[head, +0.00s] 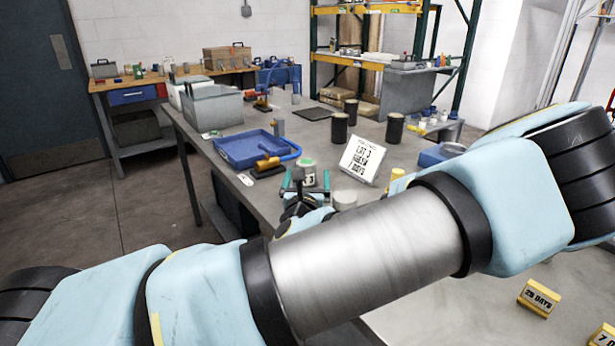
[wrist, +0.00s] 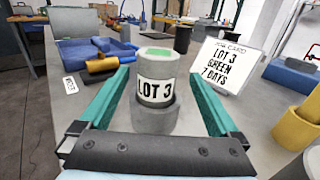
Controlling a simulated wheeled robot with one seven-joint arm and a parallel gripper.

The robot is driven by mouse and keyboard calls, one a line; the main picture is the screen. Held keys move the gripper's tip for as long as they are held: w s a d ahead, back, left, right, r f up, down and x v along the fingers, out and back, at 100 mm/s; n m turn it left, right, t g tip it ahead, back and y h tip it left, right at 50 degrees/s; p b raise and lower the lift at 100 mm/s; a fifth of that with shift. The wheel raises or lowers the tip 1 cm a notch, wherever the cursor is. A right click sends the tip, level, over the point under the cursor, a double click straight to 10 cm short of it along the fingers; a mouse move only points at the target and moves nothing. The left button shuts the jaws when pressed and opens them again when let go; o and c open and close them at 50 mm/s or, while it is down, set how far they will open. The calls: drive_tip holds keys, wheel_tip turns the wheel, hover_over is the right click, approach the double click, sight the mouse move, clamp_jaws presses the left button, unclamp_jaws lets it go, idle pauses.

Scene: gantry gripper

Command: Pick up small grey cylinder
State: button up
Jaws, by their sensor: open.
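The small grey cylinder (wrist: 156,70) stands upright in the wrist view, with a green patch on top and a white "LOT 3" label. Its lower end meets a wider grey round piece (wrist: 153,120); I cannot tell whether it sits in it or behind it. In the head view the cylinder (head: 307,166) shows just past my arm. My gripper (wrist: 160,78) is open, with one teal finger on each side of the cylinder. Gaps show between the fingers and the cylinder. In the head view my gripper (head: 306,182) is partly hidden by my arm.
A white card (wrist: 222,66) reading "LOT 3 GREEN 7 DAYS" stands close on the right. A yellow cylinder (wrist: 298,126) is further right. A blue tray (head: 250,148) lies to the left. Several dark cylinders (head: 339,128) stand behind on the grey table (head: 240,184).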

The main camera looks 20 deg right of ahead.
drive_tip(key=shift+f+p+x, duration=0.2)
drive_tip(key=shift+p+x, duration=0.45)
drive_tip(key=shift+x, duration=0.7)
drive_tip(key=shift+f+p+x, duration=0.15)
drive_tip(key=shift+p+x, duration=0.5)
drive_tip(key=shift+x, duration=0.75)
drive_tip(key=shift+a, duration=0.2)
clamp_jaws()
